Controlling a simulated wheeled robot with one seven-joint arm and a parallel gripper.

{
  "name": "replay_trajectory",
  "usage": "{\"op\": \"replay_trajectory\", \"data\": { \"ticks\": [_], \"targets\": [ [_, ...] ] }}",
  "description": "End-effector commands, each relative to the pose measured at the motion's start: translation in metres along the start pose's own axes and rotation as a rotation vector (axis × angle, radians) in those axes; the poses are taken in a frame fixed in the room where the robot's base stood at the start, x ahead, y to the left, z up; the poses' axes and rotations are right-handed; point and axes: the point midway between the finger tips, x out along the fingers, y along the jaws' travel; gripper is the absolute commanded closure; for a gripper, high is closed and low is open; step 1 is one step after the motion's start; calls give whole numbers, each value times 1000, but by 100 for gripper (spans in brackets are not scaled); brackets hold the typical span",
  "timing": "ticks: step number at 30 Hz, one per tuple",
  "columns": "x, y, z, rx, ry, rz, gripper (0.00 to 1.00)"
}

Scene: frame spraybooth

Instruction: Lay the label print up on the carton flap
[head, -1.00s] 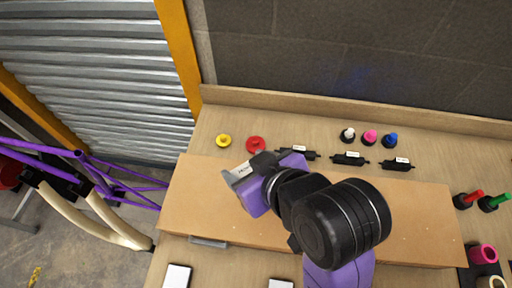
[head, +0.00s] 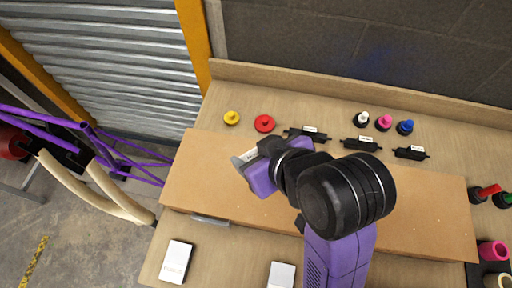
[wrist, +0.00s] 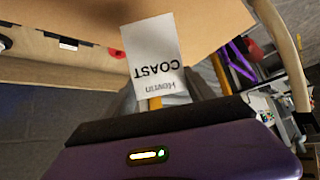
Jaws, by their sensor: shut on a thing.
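My gripper (head: 246,160) is shut on the label print, over the left part of the brown carton flap. In the wrist view the label print (wrist: 153,58) is a white slip with COAST and a smaller line, upside down in that picture. It sticks out past the grey fingers (wrist: 160,98). The carton flap (head: 420,215) is a long flat brown panel across the bench; its face also fills the top of the wrist view (wrist: 215,18). In the head view my gripper and arm hide most of the label and the flap's middle. I cannot tell whether label and flap touch.
Yellow (head: 232,118) and red (head: 265,123) caps and several black labelled pieces lie behind the flap. White, pink and blue knobs (head: 384,122) stand farther back. White cards (head: 176,262) lie at the front. A purple bicycle frame (head: 95,140) stands left.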

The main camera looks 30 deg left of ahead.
Motion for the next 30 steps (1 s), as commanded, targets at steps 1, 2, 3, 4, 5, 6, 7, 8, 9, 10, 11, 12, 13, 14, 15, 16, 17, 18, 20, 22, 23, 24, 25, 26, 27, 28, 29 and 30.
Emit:
{"op": "replay_trajectory", "data": {
  "ticks": [1, 2, 3, 4, 5, 6, 7, 8, 9, 10, 11, 12, 13, 14, 15, 16, 17, 18, 20, 22, 23, 24, 25, 26, 27, 28, 29, 30],
  "targets": [
    [7, 0, 6, 0, 1, 0, 74],
    [9, 0, 8, 0, 0, 0, 74],
    [12, 0, 10, -1, 0, 0, 74],
    [14, 0, 12, -1, 0, 0, 74],
    [15, 0, 14, -1, 0, 0, 74],
    [18, 0, 16, -1, 0, 0, 74],
    [20, 0, 17, -1, 0, 0, 74],
    [22, 0, 19, -1, 0, 0, 74],
    [24, 0, 21, -1, 0, 0, 74],
    [26, 0, 23, -1, 0, 0, 74],
    [28, 0, 24, -1, 0, 0, 74],
    [30, 0, 26, -1, 0, 0, 74],
    [31, 0, 28, -1, 0, 0, 74],
    [33, 0, 29, -1, 0, 0, 74],
    [34, 0, 30, -1, 0, 0, 74],
    [35, 0, 31, -1, 0, 0, 74],
    [36, 0, 32, -1, 0, 0, 74],
    [37, 0, 32, -1, 1, 0, 74],
    [37, 0, 33, -1, 1, 0, 74],
    [37, 0, 33, -1, 1, 0, 74],
    [37, 0, 33, -1, 1, 0, 74],
    [37, 0, 32, -1, 1, 0, 74],
    [37, 0, 32, -1, 1, 0, 74],
    [37, 0, 32, -1, 1, 0, 74],
    [37, 0, 32, 0, 1, 0, 74],
    [37, 0, 32, -1, 1, 0, 74],
    [37, 0, 32, -1, 0, 0, 34],
    [37, 0, 32, -1, 0, 0, 26]
  ]
}}
